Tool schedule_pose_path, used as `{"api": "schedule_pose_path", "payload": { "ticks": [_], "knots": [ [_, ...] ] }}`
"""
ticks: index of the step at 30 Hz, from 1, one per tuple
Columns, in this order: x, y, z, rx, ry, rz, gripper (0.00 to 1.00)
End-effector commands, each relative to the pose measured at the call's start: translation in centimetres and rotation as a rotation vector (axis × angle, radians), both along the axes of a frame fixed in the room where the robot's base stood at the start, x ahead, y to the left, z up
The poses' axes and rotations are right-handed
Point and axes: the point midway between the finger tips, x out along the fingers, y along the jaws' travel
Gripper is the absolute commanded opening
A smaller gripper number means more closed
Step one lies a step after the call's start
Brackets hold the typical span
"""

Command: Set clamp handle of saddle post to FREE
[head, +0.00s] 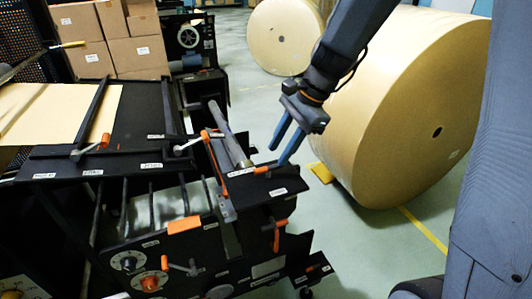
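My gripper (278,155) hangs from the arm at the upper middle, fingers pointing down. The two blue fingers are apart with nothing seen between them. Below and left of them is the black machine's end bracket, with an orange-marked piece (240,172) on top. An orange handle (276,236) hangs roughly upright on the bracket's front, below the gripper and apart from it. Another orange-tipped lever (206,136) is beside the grey roller to the left. The white labels are too small to read, so I cannot tell which handle is the saddle post clamp or its setting.
A large kraft roll (400,110) stands right of the gripper, with a yellow chock (321,173) at its base. Another roll (284,35) stands behind. The black machine (130,110) fills the left, with knobs and levers on its front. Green floor is open between machine and rolls.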

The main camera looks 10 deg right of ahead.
Motion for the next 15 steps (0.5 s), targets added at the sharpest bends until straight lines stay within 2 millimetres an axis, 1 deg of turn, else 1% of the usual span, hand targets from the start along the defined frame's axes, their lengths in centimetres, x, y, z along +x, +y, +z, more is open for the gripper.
{"api": "schedule_pose_path", "payload": {
  "ticks": [1,2,5,15],
  "knots": [
    [0.5,0.4,0.7,0.018,0.011,-0.036,0.33],
    [0.8,0.6,0.8,0.028,0.017,-0.054,0.33],
    [1.1,1.1,0.4,0.041,0.026,-0.078,0.33],
    [1.3,3.2,-4.3,0.039,0.028,-0.074,0.33]
  ]
}}
